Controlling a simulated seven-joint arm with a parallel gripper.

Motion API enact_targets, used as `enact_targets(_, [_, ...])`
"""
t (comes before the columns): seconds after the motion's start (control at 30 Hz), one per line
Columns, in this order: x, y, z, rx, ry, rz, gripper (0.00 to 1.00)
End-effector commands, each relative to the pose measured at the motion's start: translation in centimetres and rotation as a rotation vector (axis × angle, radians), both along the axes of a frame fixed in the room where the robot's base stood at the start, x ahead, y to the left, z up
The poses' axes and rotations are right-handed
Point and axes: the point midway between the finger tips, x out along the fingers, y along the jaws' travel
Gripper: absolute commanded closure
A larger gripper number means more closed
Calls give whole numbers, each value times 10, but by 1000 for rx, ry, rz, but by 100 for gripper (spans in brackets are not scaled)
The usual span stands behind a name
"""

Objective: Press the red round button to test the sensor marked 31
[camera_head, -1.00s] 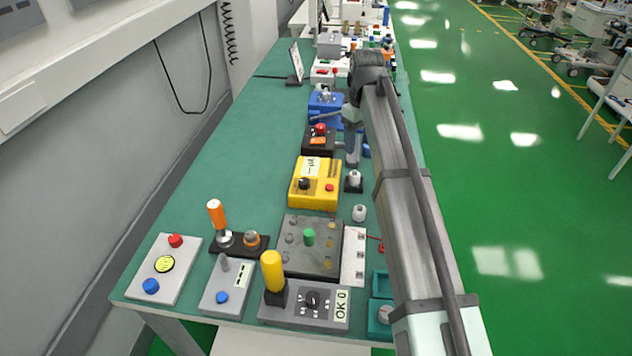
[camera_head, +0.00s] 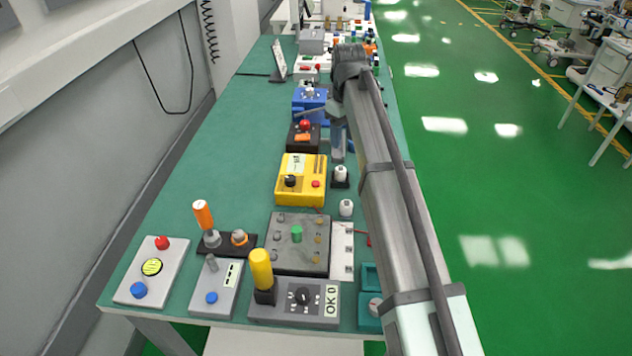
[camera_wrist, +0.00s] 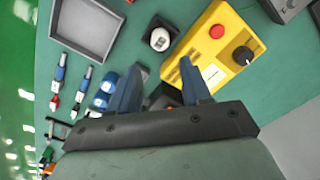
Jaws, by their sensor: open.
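A yellow box (camera_head: 290,198) on the green bench has a small red round button (camera_head: 315,184), a black knob and a white label. The yellow box (camera_wrist: 243,60) and its red button (camera_wrist: 217,31) also show in the wrist view. A dark box (camera_head: 299,140) behind it bears another red round button (camera_head: 305,125). A grey box (camera_head: 135,271) at the front left has a third red button (camera_head: 162,242). I cannot read a 31 on any of them. My gripper (camera_wrist: 162,75) is open and empty, beside the yellow box and partly over the dark box.
A white-capped cylinder (camera_head: 340,174) stands right of the yellow box; it also shows in the wrist view (camera_wrist: 159,40). A blue box (camera_head: 308,100) and further devices line the bench behind. A yellow post (camera_head: 261,268) rises at the front. The bench's left side is clear.

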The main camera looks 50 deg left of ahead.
Motion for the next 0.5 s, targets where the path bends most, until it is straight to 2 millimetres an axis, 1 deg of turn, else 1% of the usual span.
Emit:
enact_targets(0.03, [0,0,0,0,0,0,57])
enact_targets(0.4, [0,0,0,0,0,0,93])
enact_targets(0.5, [0,0,0,0,0,0,100])
